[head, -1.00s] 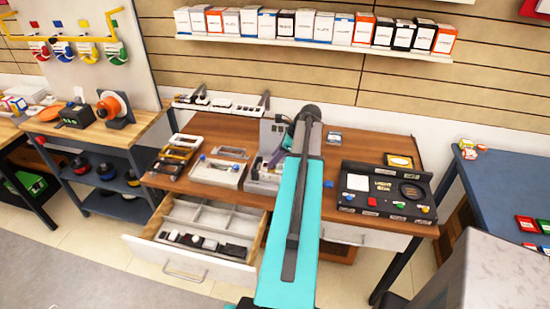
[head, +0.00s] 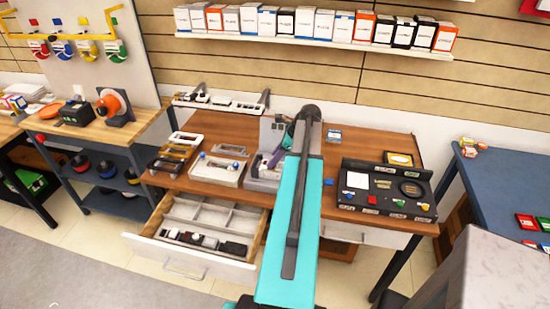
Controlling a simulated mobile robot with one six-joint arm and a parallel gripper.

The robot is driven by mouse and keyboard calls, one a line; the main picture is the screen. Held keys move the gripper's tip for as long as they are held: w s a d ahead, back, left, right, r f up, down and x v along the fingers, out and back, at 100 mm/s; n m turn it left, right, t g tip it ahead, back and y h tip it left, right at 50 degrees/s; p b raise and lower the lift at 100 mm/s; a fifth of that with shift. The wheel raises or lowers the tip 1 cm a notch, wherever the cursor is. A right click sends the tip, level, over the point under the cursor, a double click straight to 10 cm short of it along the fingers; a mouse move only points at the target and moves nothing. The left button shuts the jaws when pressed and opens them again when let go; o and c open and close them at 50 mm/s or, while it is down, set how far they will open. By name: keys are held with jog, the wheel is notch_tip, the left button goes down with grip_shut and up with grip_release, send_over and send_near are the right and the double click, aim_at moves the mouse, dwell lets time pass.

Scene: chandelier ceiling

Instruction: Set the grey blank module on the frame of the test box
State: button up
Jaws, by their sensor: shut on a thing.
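My gripper (head: 279,157) is small in the head view and partly hidden behind my own arm. It is low over the grey box with an upright back panel (head: 262,180), which looks like the test box. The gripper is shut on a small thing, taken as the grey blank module. The module is too small and covered to make out, and I cannot tell whether it touches the frame. The box's right side is hidden by my arm.
A white panel with a cut-out and knobs (head: 217,171) lies left of the box. A black light box (head: 385,190) stands at the right. An open drawer (head: 195,228) juts out at the front left. A shelf of small boxes (head: 315,38) hangs above.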

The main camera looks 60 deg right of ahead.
jog(key=shift+f, duration=0.65)
dwell(1.0)
jog(key=o, duration=1.1)
jog(key=shift+r+p, duration=2.5)
jog(key=shift+r, duration=0.5)
